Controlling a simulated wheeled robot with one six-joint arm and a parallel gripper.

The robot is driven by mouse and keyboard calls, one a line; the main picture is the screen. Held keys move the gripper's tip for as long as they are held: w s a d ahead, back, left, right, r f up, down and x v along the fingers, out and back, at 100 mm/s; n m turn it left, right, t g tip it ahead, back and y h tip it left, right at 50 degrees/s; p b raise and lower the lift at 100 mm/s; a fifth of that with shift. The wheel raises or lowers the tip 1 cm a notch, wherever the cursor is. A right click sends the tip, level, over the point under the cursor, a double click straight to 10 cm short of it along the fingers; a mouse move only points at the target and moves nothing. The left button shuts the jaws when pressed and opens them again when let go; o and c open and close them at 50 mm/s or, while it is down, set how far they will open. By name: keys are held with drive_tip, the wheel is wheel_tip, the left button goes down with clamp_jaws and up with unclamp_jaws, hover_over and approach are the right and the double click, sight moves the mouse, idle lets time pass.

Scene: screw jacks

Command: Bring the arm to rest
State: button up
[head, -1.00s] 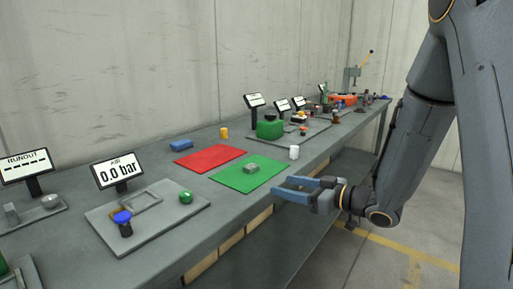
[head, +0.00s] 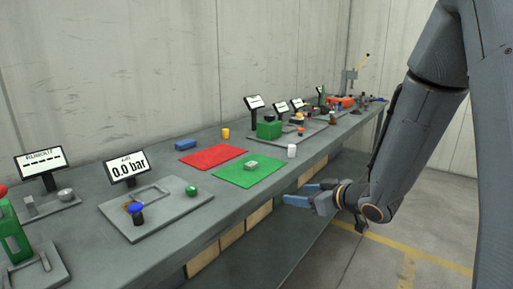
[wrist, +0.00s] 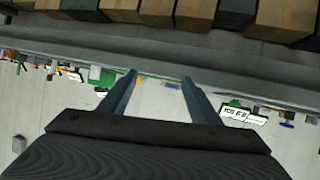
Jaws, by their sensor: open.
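My gripper (head: 305,194) is in the head view, in front of the bench's front edge and a little below the top. Its blue-grey jaws point left toward the bench. In the wrist view my gripper (wrist: 156,82) shows two jaws spread apart with nothing between them. My arm (head: 405,150) comes down from the upper right, bent at the elbow. No held object shows.
The long grey bench (head: 225,222) carries a red mat (head: 212,156), a green mat (head: 238,176) with a small grey block (head: 252,165), a white cylinder (head: 292,151) and a 0.0 bar display (head: 128,169). Brown boxes (head: 232,235) sit underneath. The floor at right is clear.

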drive_tip(key=s+d+f+m+g+h+p, duration=0.2)
drive_tip(key=s+d+m+g+h, duration=0.25)
drive_tip(key=s+d+h, duration=0.35)
drive_tip(key=s+a+m+g+p, duration=0.1)
drive_tip(key=s+g, duration=0.5)
drive_tip(key=s, duration=1.4)
drive_tip(key=shift+s+a+m+y, duration=0.3)
drive_tip(key=shift+a+m, duration=0.3)
drive_tip(key=shift+m, duration=0.55)
drive_tip(key=shift+g, duration=0.25)
